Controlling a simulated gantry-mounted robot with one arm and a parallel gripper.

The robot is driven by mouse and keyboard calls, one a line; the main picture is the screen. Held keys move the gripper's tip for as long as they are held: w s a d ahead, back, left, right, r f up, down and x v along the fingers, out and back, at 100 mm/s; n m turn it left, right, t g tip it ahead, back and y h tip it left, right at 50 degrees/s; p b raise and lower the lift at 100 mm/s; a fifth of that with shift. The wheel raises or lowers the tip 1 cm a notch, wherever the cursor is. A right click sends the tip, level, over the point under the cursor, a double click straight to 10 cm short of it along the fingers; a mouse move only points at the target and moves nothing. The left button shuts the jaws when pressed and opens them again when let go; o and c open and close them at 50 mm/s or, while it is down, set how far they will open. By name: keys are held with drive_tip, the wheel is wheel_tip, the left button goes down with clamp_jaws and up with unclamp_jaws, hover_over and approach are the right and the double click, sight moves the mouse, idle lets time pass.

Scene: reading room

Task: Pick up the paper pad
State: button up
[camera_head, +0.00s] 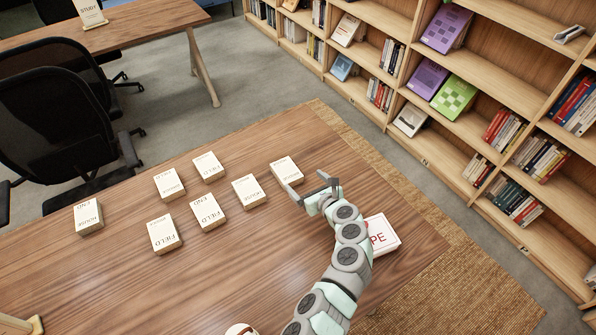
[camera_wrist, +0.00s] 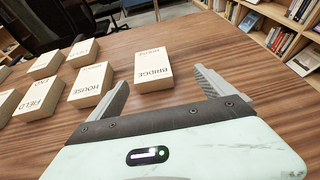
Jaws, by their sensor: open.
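Several cream paper pads with printed words lie flat on the wooden table, a few reading FIELD or END. The rightmost pad (camera_head: 286,170) lies just beyond my gripper (camera_head: 308,186).
A white box with red letters (camera_head: 384,238) is partly hidden behind my arm. A round white object (camera_head: 240,329) is cut off at the bottom edge. Bookshelves (camera_head: 480,130) stand right, black chairs (camera_head: 55,120) left.

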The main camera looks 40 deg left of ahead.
sight(287, 170)
drive_tip(key=shift+s+a+f+g, duration=0.1)
drive_tip(key=shift+a+f+g, duration=0.1)
drive_tip(key=shift+a, duration=0.25)
drive_tip(key=shift+s+a+f+g, duration=0.1)
drive_tip(key=shift+a+f, duration=0.05)
drive_tip(key=shift+a, duration=0.25)
drive_tip(key=b+x, duration=0.2)
drive_tip(key=x, duration=0.2)
drive_tip(key=shift+s, duration=0.1)
drive_tip(key=shift+a, duration=0.25)
drive_tip(key=b+x, duration=0.4)
drive_tip(key=shift+a, duration=0.65)
drive_tip(key=shift+w, duration=0.2)
drive_tip(key=c, duration=1.5)
drive_tip(key=shift+c, duration=0.4)
